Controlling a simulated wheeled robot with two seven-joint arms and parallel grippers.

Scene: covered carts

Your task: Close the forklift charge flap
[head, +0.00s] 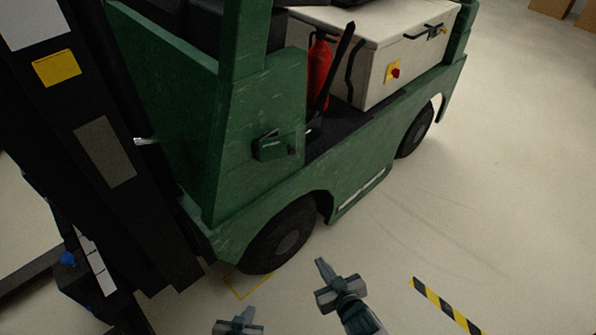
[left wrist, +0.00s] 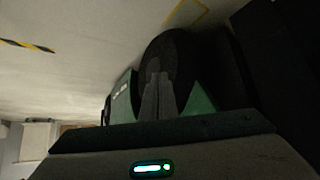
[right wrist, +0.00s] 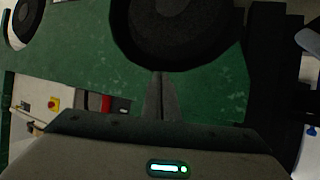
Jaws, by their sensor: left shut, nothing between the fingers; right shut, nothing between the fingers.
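The green forklift (head: 225,150) fills the left and middle of the head view. The small charge flap (head: 272,148) is on its side panel above the front wheel. It looks dark green and seems to stand out from the panel, at least partly open; its exact angle is hard to tell. My right gripper (head: 321,268) is shut and empty, low beside the front wheel and well apart from the flap. Its fingers (right wrist: 158,90) show against the green side in the right wrist view. My left gripper (head: 243,315) is shut and empty at the bottom edge, further from the flap.
The front wheel (head: 285,240) and black mast (head: 110,140) are on the near side of the forklift. A white box with a red button (head: 394,72) sits behind the step. Floor with black-yellow tape (head: 445,305) is clear to the right.

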